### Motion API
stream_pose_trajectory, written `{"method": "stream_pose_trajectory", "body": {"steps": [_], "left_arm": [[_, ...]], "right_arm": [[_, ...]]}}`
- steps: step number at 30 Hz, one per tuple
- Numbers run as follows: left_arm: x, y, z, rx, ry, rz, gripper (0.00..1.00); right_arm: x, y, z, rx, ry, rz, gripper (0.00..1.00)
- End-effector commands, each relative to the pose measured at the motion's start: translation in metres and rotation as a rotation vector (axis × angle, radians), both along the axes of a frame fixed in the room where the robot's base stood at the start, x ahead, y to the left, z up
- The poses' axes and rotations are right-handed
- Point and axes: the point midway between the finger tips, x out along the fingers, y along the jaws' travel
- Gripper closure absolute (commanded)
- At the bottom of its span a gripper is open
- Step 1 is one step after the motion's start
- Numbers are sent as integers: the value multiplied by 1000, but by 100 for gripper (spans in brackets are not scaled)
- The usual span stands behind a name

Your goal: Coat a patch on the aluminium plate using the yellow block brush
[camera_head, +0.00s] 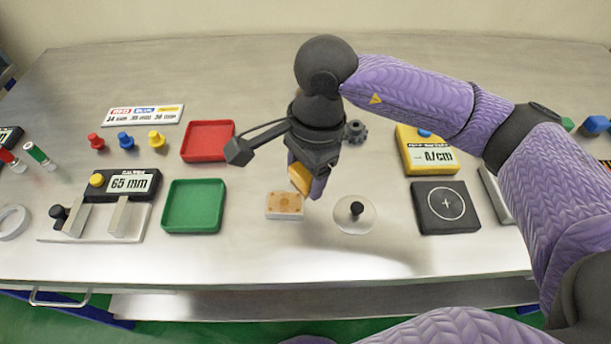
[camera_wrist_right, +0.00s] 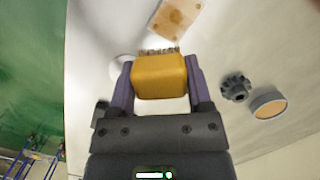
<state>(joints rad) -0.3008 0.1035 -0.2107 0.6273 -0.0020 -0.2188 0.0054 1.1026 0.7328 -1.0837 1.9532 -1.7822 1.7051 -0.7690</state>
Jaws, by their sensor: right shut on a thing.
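My right gripper (camera_head: 307,186) is shut on the yellow block brush (camera_head: 298,178) and holds it above the table, just over and behind the aluminium plate (camera_head: 285,213). In the right wrist view the brush (camera_wrist_right: 160,77) sits between both fingers of the gripper (camera_wrist_right: 160,82), with its brown bristles pointing away from the palm. The small pale plate (camera_wrist_right: 185,12) lies flat ahead of the bristles and carries an orange-brown patch with darker spots. The bristles look apart from the plate. My left gripper is not in view.
A clear disc with a black knob (camera_head: 368,214) stands right of the plate. A green tray (camera_head: 193,230) and red tray (camera_head: 207,161) lie to the left. A dark gear (camera_head: 355,131) and, in the wrist view, a tan-topped round pot (camera_wrist_right: 268,103) lie behind. A black crosshair pad (camera_head: 446,226) is at right.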

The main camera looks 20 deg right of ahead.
Motion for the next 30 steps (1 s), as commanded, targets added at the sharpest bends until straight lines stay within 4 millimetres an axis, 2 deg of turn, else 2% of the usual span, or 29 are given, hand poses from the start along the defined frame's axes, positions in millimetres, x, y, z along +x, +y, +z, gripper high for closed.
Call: {"method": "stream_pose_trajectory", "body": {"steps": [1,10,27,30], "left_arm": [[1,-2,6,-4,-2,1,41],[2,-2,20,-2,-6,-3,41],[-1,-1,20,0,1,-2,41],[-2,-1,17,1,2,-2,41]], "right_arm": [[0,0,8,1,-2,-1,83],[1,-1,31,1,-2,-7,83],[1,-2,32,1,0,-10,83],[7,-5,30,0,-1,-56,83]]}}
